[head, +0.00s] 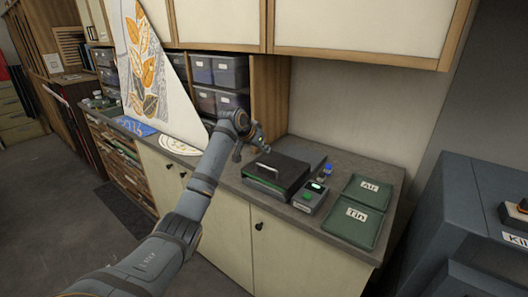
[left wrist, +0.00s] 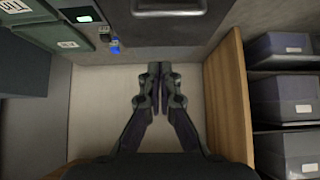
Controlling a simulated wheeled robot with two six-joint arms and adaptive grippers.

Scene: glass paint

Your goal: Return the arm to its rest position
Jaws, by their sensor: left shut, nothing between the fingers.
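My left arm reaches in from the bottom of the head view over the counter. My left gripper (head: 262,143) is in the air behind the dark box with a handle (head: 278,176). In the left wrist view the two fingertips (left wrist: 160,68) are together, with nothing between them. The dark box (left wrist: 180,18) shows at the top of that view, apart from the fingers. My right gripper is not in view.
Green pads labelled Air (head: 368,190) and Tin (head: 352,222) lie on the counter's right, beside a small device with a lit green display (head: 312,195). Storage bins (head: 222,72) and a tall leaf-patterned panel (head: 145,75) stand to the left. A grey cabinet (head: 480,215) stands at right.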

